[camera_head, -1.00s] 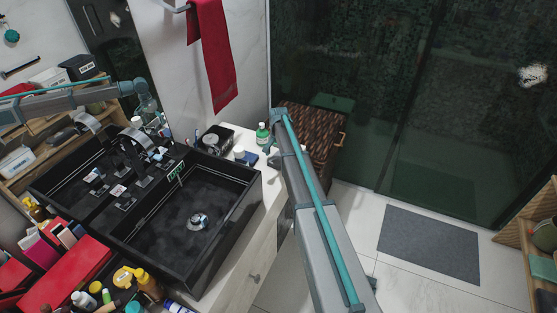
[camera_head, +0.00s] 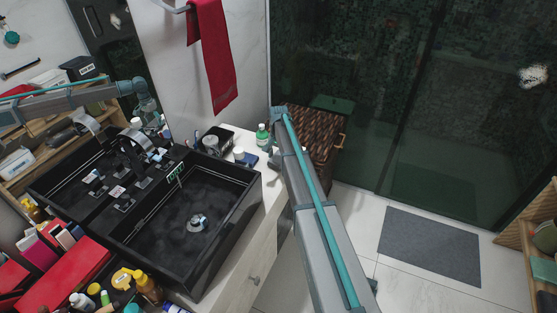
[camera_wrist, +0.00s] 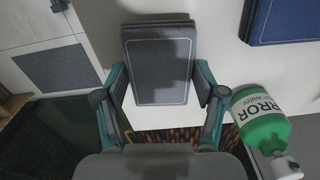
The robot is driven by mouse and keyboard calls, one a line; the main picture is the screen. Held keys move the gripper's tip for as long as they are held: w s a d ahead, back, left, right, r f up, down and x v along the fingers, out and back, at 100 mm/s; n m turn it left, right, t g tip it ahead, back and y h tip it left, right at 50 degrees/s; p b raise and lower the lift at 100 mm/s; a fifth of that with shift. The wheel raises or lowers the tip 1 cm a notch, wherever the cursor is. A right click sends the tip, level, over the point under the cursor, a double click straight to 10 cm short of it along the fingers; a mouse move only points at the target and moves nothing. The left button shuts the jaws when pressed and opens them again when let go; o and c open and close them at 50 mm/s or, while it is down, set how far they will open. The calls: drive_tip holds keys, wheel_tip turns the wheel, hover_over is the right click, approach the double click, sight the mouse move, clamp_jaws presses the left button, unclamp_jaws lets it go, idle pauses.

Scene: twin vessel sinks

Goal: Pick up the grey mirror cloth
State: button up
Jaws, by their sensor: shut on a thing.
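The grey mirror cloth (camera_wrist: 158,72) is a folded dark grey stack with a pale stitched border, in the middle of the wrist view. My gripper (camera_wrist: 160,88) is shut on it, with one teal fingertip against each side edge. A white surface shows around the cloth; I cannot tell whether the cloth touches it.
A green-and-white mirror bottle (camera_wrist: 261,117) stands close to the right finger, and a blue folded cloth (camera_wrist: 280,20) lies at upper right. The head view shows a black sink (camera_head: 190,215), a woven basket (camera_head: 318,125) and a red towel (camera_head: 212,60).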

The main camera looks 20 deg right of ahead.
drive_tip(key=shift+r+b, duration=0.35)
drive_tip(key=s+a+r+b, duration=0.2)
drive_tip(key=s+r+b, duration=0.3)
drive_tip(key=s+r, duration=0.6)
drive_tip(key=s, duration=0.3)
drive_tip(key=shift+r, duration=0.15)
drive_tip(key=shift+w, duration=0.1)
